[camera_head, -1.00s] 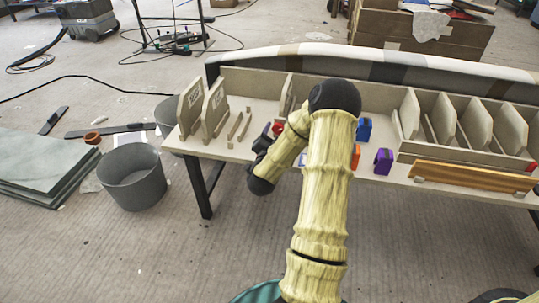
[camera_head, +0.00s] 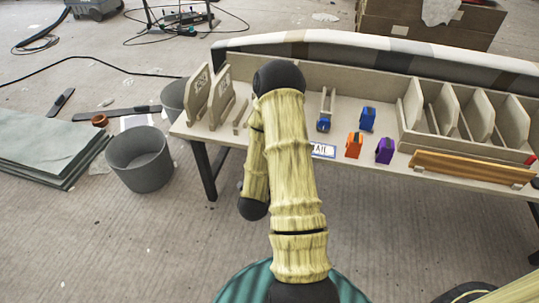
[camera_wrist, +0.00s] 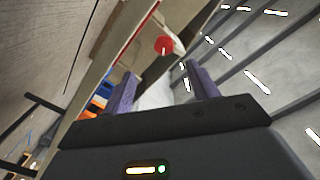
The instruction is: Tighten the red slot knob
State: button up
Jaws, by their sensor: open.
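The red knob (camera_wrist: 164,45) shows in the wrist view as a small round red piece against a wooden part, beyond my fingertips. My gripper (camera_wrist: 163,84) is open, with its two purple fingers apart and nothing between them. The knob lies ahead of the gap between the fingers and apart from them. In the head view my arm covers my gripper and the bench area behind it. A small red piece (camera_head: 530,160) also shows at the bench's right end in the head view; I cannot tell whether it is the same one.
The bench (camera_head: 335,140) holds blue, orange and purple blocks, including an orange block (camera_head: 354,145) and a purple block (camera_head: 385,150). Wooden dividers (camera_head: 475,115) stand at its right. A grey bin (camera_head: 140,160) and stacked sheets (camera_head: 45,150) are on the floor at left.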

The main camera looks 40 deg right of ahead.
jog(key=shift+r+p+v, duration=0.2)
jog(key=shift+p+v, duration=0.8)
jog(key=shift+p, duration=0.45)
jog(key=shift+r+p+v, duration=0.2)
jog(key=shift+p+v, duration=0.75)
jog(key=shift+p, duration=0.45)
